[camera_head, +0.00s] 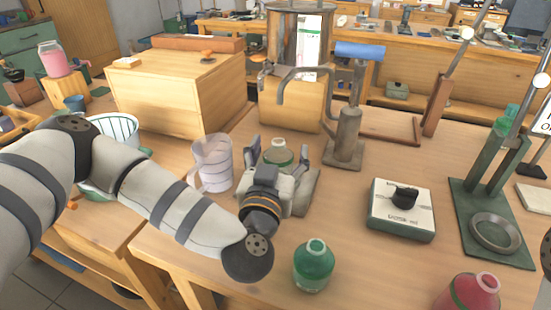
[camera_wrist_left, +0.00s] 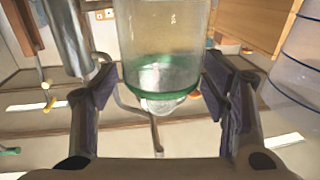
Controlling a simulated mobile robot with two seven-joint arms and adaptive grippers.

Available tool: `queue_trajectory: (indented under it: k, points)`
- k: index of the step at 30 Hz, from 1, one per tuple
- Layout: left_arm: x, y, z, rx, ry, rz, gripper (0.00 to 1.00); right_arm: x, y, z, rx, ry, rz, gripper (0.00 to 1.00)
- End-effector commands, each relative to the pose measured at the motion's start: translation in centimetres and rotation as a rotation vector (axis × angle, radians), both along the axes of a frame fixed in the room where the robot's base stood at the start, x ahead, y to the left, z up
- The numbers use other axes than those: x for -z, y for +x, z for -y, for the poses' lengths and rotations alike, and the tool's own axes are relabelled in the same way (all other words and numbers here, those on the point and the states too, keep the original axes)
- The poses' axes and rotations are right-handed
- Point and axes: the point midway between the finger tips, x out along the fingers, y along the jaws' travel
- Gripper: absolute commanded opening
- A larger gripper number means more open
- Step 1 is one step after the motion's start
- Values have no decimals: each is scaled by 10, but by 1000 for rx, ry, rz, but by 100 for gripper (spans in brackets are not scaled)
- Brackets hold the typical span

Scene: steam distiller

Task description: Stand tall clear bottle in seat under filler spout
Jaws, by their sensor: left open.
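The clear bottle (camera_head: 279,154) has a green band near its neck and stands on the bench left of centre. In the left wrist view the bottle (camera_wrist_left: 165,45) fills the middle, with one end cut off. My left gripper (camera_head: 291,156) is open around the bottle, with a finger on each side and gaps to the glass. It also shows in the left wrist view (camera_wrist_left: 163,88). My gripper hides the bottle's lower part. I cannot make out the seat.
A clear jug (camera_head: 214,163) stands close left of my gripper. A green bottle (camera_head: 313,266) and a red bottle (camera_head: 470,293) stand near the front edge. A switch box (camera_head: 401,211) is right of centre, with a green stand (camera_head: 492,205) farther right. A wooden box (camera_head: 178,90) is at the back left.

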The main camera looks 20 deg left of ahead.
Motion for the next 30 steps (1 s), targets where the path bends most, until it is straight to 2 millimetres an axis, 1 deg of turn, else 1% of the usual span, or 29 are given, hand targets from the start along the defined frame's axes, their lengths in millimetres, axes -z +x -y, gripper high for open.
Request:
queue_trajectory:
  k: [1,3,11,13,19,21,22,27,30]
  points:
    - [17,-3,-1,3,6,-39,68,4,-4,0,0,0,-13,40]
    - [10,-7,1,5,8,-39,68,3,-3,0,0,0,-11,40]
    - [4,-62,9,10,9,-32,68,-7,7,0,0,0,24,40]
    - [-2,-70,8,4,9,-25,68,-18,17,0,1,1,61,40]
    - [-9,-93,11,5,10,-10,68,-44,46,0,1,0,169,40]
    - [2,-101,14,10,3,-31,68,-41,43,0,1,1,154,40]
    - [4,-104,15,12,3,-33,68,-40,42,0,1,0,151,40]
    - [3,-117,16,8,3,-28,68,-39,40,0,1,0,146,40]
    - [1,-120,15,5,4,-24,68,-39,41,0,1,0,148,40]
